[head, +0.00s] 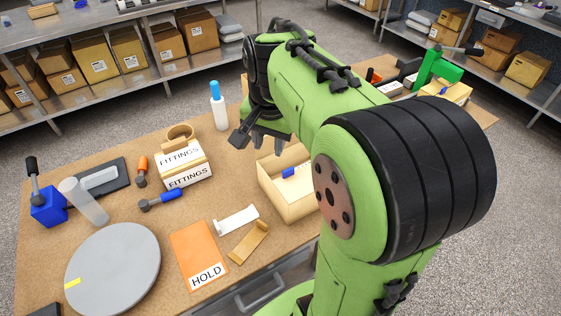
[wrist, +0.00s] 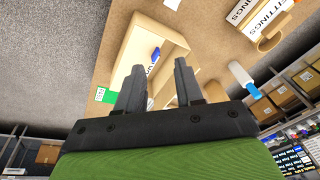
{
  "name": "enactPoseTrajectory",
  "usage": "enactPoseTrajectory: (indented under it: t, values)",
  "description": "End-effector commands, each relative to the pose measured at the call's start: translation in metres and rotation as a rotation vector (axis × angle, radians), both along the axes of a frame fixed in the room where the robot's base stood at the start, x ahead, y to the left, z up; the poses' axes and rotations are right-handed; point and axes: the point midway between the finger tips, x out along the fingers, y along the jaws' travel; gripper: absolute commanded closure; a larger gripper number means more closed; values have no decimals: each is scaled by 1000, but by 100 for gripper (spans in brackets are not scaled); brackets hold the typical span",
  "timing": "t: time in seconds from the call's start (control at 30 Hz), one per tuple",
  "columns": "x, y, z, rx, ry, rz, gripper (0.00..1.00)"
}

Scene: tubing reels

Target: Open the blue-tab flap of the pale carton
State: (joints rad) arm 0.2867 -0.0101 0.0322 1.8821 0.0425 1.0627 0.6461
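The pale carton (head: 285,204) stands on the table in the middle of the head view, its right side hidden behind my arm. A small blue tab (head: 288,173) shows at its top. In the wrist view the carton (wrist: 124,48) and the blue tab (wrist: 155,56) lie just beyond the fingertips. My gripper (head: 268,147) is above the carton's far left edge in the head view. In the wrist view its two fingers (wrist: 159,78) are apart with nothing gripped between them. Whether a finger touches the carton I cannot tell.
Left of the carton are FITTINGS boxes (head: 183,165) with a tape roll on top, and a blue-capped bottle (head: 219,108). In front lie an orange HOLD folder (head: 198,252), a white bracket (head: 237,220) and a tan one (head: 249,243). A grey disc (head: 113,268) is front left.

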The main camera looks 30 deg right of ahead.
Motion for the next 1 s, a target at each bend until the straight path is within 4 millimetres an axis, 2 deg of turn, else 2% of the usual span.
enactPoseTrajectory:
  t: [0.2, 0.3, 0.4, 0.57, 0.63, 1.0]
  values:
    - [54, -65, -34, 85, 99, -397, 64]
    - [69, -92, -55, 116, 137, -565, 64]
    - [76, -107, -69, 132, 158, -660, 64]
    - [77, -112, -83, 137, 165, -691, 64]
    - [77, -111, -97, 137, 168, -689, 64]
    - [76, -110, -190, 136, 169, -688, 64]
